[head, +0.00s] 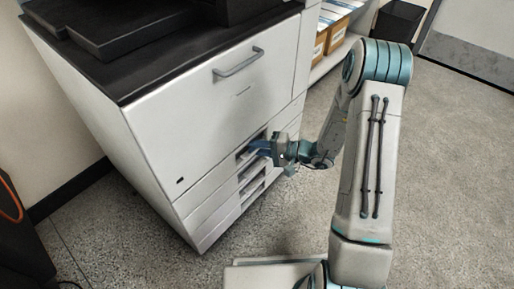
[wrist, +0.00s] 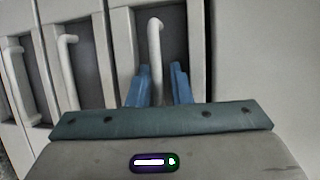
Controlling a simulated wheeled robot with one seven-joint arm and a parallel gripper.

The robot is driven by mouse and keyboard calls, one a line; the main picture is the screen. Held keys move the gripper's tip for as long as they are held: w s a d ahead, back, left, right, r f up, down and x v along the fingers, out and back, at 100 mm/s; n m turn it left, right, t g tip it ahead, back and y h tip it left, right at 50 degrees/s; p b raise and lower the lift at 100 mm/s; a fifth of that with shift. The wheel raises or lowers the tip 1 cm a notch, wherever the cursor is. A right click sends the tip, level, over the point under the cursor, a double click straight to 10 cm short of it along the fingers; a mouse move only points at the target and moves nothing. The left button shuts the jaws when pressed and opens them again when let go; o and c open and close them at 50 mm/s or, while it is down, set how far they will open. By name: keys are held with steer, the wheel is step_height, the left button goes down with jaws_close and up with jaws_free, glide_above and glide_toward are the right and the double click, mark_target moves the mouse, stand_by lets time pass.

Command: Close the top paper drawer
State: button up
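The top paper drawer (wrist: 122,38) is the light grey front nearest my gripper in the wrist view, with a pale bar handle (wrist: 155,45) in a dark recess. In the head view the top drawer's recess (head: 243,156) sits just under the printer's big front panel, partly hidden by my gripper. How far the drawer stands out is hard to tell. My gripper (head: 262,147) is at this recess. In the wrist view its two blue fingers (wrist: 162,85) are apart, one on each side of the handle, with a visible gap on the right.
The printer (head: 200,115) has a large front panel with its own handle (head: 238,63) above the drawers. Lower drawers (head: 245,190) look closed. A shelf with boxes (head: 337,35) and a dark bin (head: 398,22) stand behind.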

steer(key=p+v, duration=0.4)
steer(key=v, duration=0.9)
steer(key=shift+d, duration=0.4)
steer(key=shift+s+r, duration=0.1)
steer(key=s+a+r+n+g+h+p, duration=0.15)
steer(key=s+r+p, duration=0.35)
steer(key=r, duration=0.5)
steer(key=s+a+r+n+g+h+p, duration=0.1)
steer(key=s+a+r+g+h+p, duration=0.15)
steer(key=r+p, duration=0.55)
steer(key=s+a+r+n+g+h+p, duration=0.1)
steer(key=s+r+n+g+h+p, duration=0.2)
steer(key=r, duration=0.8)
steer(key=s+d+r+t+h+p, duration=0.1)
steer(key=s+r+h+p, duration=0.1)
steer(key=r+p, duration=0.4)
steer(key=s+d+r+t+h+p, duration=0.2)
steer(key=r+p, duration=0.4)
steer(key=r, duration=0.5)
steer(key=s+d+r+t+h+p, duration=0.1)
steer(key=s+d+r+h+p, duration=0.1)
steer(key=r+p, duration=0.4)
step_height(320, 180, up, 3)
steer(key=shift+s+f+m+h+p, duration=0.1)
steer(key=shift+s+m+h+p, duration=0.4)
steer(key=shift+h, duration=0.4)
